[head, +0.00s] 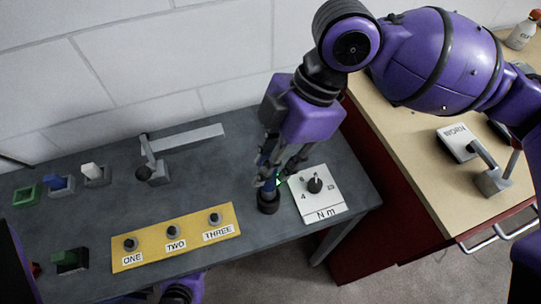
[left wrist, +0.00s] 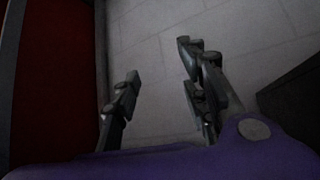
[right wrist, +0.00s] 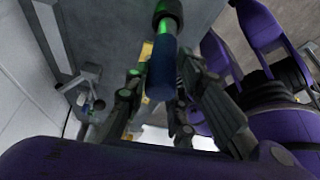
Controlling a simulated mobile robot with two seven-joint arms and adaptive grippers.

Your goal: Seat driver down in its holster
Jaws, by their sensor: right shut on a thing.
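The driver, with a blue handle (right wrist: 162,72) and a green band, stands between the fingers of my right gripper (right wrist: 158,90) in the right wrist view. In the head view my right gripper (head: 272,178) points down, shut on the driver, at the right part of the grey table. A dark round piece (head: 268,203) shows right below the fingers, by the table's front edge. I cannot tell whether it is the driver's end or the holster. The fingers hide most of the driver there. My left gripper (left wrist: 158,85) is open and empty above the floor.
A white "Nm" dial plate (head: 322,208) lies close to the right of my right gripper. A yellow plate (head: 153,249) with three posts, ONE, TWO and THREE, lies left. A wooden-topped red cabinet (head: 415,185) stands right.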

